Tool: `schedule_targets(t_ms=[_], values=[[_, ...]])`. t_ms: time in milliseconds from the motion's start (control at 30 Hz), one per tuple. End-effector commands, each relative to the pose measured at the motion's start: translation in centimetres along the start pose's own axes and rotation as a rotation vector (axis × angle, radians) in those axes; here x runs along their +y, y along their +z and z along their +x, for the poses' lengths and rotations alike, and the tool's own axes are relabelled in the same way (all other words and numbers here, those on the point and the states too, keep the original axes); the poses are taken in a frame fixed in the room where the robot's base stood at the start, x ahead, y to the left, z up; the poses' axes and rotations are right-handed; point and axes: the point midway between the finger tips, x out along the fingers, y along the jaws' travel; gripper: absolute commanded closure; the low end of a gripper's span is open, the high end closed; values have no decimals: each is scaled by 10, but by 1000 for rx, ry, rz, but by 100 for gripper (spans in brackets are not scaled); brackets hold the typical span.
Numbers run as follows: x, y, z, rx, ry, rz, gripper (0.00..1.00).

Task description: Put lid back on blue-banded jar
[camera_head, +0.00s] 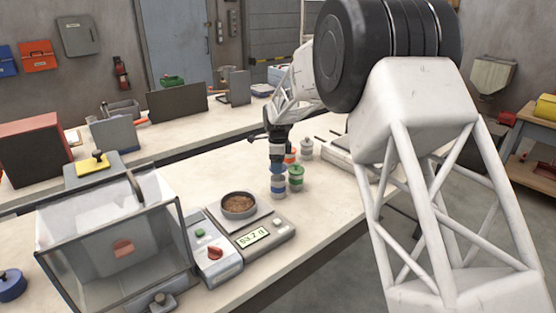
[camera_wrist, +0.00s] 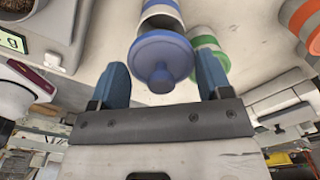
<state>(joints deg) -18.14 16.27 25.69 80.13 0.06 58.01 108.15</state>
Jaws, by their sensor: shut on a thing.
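The blue-banded jar (camera_head: 278,187) stands upright on the bench, white with a blue band. It also shows at the top of the wrist view (camera_wrist: 162,18). The round blue lid (camera_wrist: 162,58), with a knob on top, is between the blue fingers of my gripper (camera_wrist: 163,80), which is shut on it. In the head view my gripper (camera_head: 278,163) points down directly over the jar, and the lid is mostly hidden there. In the wrist view the lid overlaps the jar's mouth; I cannot tell whether it touches the rim.
A green-banded jar (camera_head: 296,179) stands close to the right of the blue-banded one. An orange-banded jar (camera_wrist: 302,22) and a pale jar (camera_head: 306,150) stand behind. A scale (camera_head: 258,238) bearing a bowl of pellets (camera_head: 239,206) is to the left. The bench front is clear.

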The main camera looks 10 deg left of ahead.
Motion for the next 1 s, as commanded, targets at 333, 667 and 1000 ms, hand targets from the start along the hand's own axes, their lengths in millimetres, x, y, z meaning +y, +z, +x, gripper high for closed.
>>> schedule_targets(t_ms=[333,667,1000], values=[[0,0,23,0,1,0,50],[0,0,33,0,-1,0,50],[0,0,34,0,-1,0,50]])
